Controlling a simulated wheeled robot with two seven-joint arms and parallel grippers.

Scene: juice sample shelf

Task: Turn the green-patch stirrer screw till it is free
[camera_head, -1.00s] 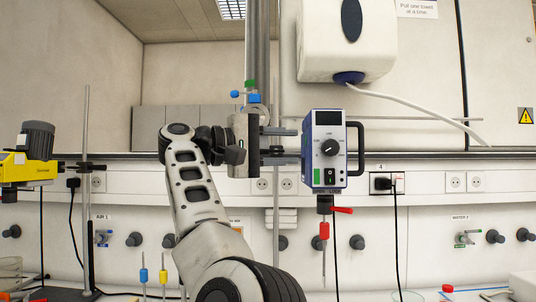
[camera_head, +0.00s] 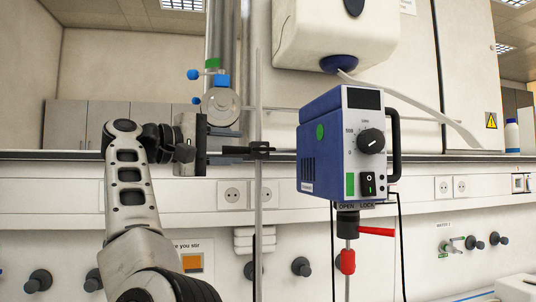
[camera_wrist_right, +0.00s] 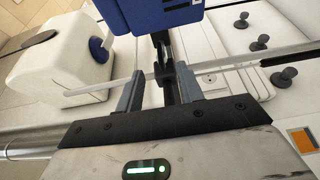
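A thin rod (camera_head: 260,215) stands upright beside my gripper. A white dispenser (camera_head: 325,38) hangs above. Wall sockets and black valve knobs line the panel behind.

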